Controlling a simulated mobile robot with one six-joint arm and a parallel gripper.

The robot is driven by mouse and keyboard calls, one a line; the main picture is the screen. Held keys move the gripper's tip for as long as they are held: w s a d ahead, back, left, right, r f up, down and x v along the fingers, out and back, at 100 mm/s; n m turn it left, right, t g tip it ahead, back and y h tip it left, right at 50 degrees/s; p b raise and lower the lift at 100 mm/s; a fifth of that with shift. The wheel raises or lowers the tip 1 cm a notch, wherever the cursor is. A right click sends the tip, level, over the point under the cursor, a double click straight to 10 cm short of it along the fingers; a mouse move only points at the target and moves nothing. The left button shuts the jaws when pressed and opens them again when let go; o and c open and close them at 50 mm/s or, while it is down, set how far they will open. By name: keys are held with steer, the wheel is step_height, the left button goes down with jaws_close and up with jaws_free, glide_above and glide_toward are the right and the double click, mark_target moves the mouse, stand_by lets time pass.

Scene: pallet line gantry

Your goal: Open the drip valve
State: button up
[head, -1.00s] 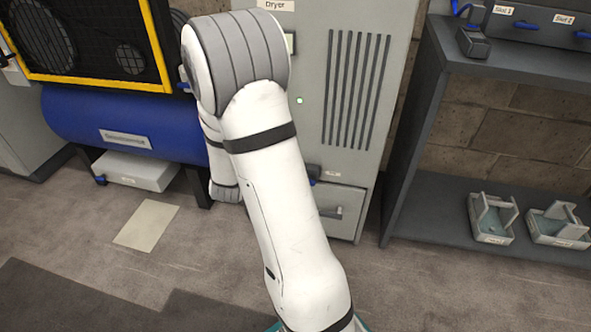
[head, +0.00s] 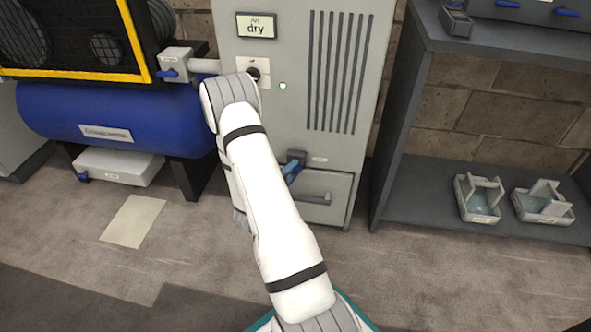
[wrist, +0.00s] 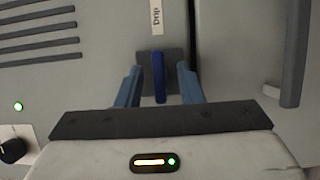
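The drip valve is a blue lever (wrist: 158,78) on a dark square mount on the grey dryer cabinet; a label reading "drip" sits beside it in the wrist view. My gripper (wrist: 160,88) is open, with one blue finger on each side of the lever and a gap on both sides. In the head view, the dark valve block (head: 297,156) shows on the lower cabinet front, above the drawer. My gripper's blue fingers (head: 291,172) are at it there, partly hidden by my arm.
A drawer with a dark handle (head: 316,199) is just below the valve. A blue tank (head: 105,118) stands left. A dark shelf (head: 395,190) with trays stands right.

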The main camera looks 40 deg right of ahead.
steer(key=shift+b+x, duration=0.4)
steer(key=shift+x, duration=1.2)
steer(key=shift+c, duration=0.3)
jaws_close()
